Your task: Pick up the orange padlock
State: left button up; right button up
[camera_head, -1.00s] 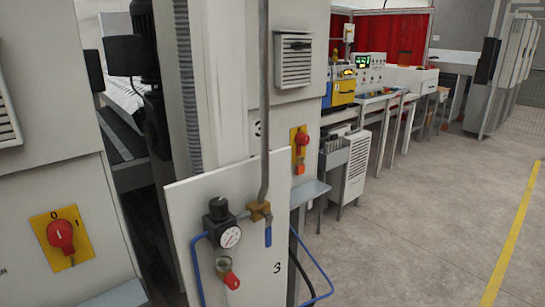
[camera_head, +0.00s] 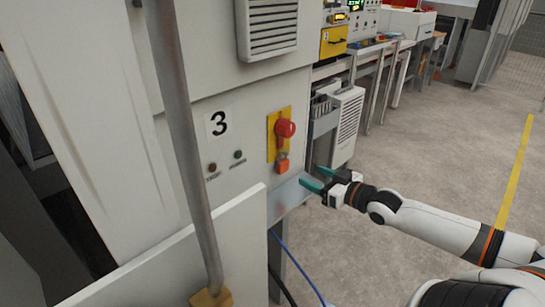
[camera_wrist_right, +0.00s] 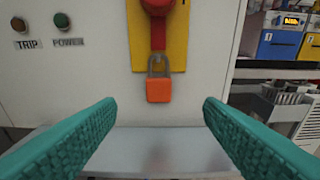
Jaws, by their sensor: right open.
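The orange padlock (camera_head: 283,166) hangs below a red rotary switch (camera_head: 285,129) on a yellow plate (camera_head: 271,135) on the front of cabinet 3. In the right wrist view the padlock (camera_wrist_right: 158,90) hangs upright, its grey shackle at the switch's red handle (camera_wrist_right: 157,35). My right gripper (camera_head: 317,178) is open and empty, just right of and slightly below the padlock in the head view. In the wrist view its teal fingers (camera_wrist_right: 158,125) stand wide apart on either side, with the padlock between and ahead of them, touching neither. My left gripper is not in view.
A grey metal shelf (camera_wrist_right: 160,150) juts out below the padlock. A white panel (camera_head: 235,235) and a vertical pipe (camera_head: 185,130) stand at the left. TRIP and POWER buttons (camera_wrist_right: 40,22) are left of the switch. Open floor (camera_head: 450,140) lies to the right.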

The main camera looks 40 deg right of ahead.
aim_at(285, 164)
jog(key=w, duration=0.5)
jog(key=shift+w+a+f, duration=0.3)
jog(key=shift+a, duration=0.1)
jog(key=shift+w, duration=0.15)
jog(key=w, duration=0.3)
jog(key=shift+w+a+f, duration=0.1)
jog(key=shift+w+f, duration=0.15)
jog(key=shift+w, duration=0.1)
jog(key=shift+w+a+f, duration=0.1)
jog(key=shift+w+f, duration=0.05)
jog(key=shift+w, duration=0.45)
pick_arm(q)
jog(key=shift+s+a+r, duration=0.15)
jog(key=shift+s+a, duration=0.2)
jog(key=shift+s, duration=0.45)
pick_arm(e)
jog(key=shift+c, duration=0.5)
jog(key=c, duration=1)
